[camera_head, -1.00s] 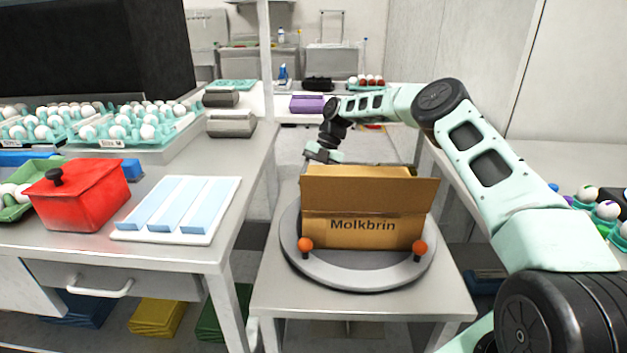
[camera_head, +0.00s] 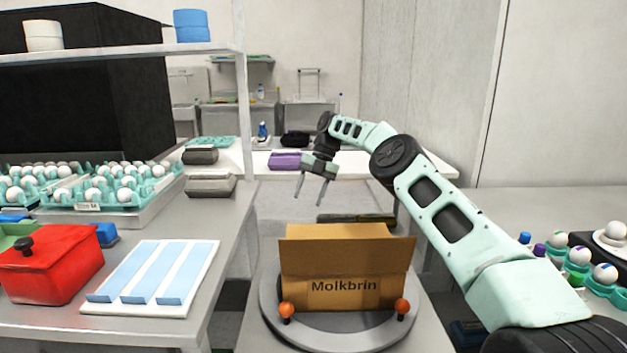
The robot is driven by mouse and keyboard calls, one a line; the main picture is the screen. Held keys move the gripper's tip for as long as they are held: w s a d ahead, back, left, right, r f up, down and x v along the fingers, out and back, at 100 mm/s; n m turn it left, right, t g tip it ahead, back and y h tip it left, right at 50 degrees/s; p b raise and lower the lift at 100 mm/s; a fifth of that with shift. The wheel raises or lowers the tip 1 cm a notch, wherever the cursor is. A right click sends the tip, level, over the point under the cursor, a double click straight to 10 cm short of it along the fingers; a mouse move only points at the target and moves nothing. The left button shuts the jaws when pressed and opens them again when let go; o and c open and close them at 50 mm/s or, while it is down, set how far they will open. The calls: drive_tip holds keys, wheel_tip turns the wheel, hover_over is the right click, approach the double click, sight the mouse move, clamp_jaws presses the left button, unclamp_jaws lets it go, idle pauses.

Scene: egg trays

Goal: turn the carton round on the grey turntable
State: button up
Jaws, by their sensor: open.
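The carton (camera_head: 345,285) is a brown cardboard box with its near flap raised and "Molkbrin" printed on the side facing me. It sits upright on the grey turntable (camera_head: 335,333), a round disc on a small table. Two orange knobs, left (camera_head: 286,310) and right (camera_head: 402,307), stand at the turntable's near rim. My gripper (camera_head: 311,202) is open and empty, fingers pointing down. In the picture it is above and beyond the carton, apart from it. The carton's far side and inside are hidden.
On the left bench are a red pot (camera_head: 52,268), a white board with blue strips (camera_head: 160,272) and egg trays (camera_head: 105,207). On the right bench are more eggs (camera_head: 579,256). A purple box (camera_head: 284,161) lies at the back. A floor gap separates the benches.

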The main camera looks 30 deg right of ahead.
drive_tip(key=p+v, duration=0.3)
drive_tip(key=p, duration=0.2)
drive_tip(key=shift+r, duration=0.2)
idle(0.5)
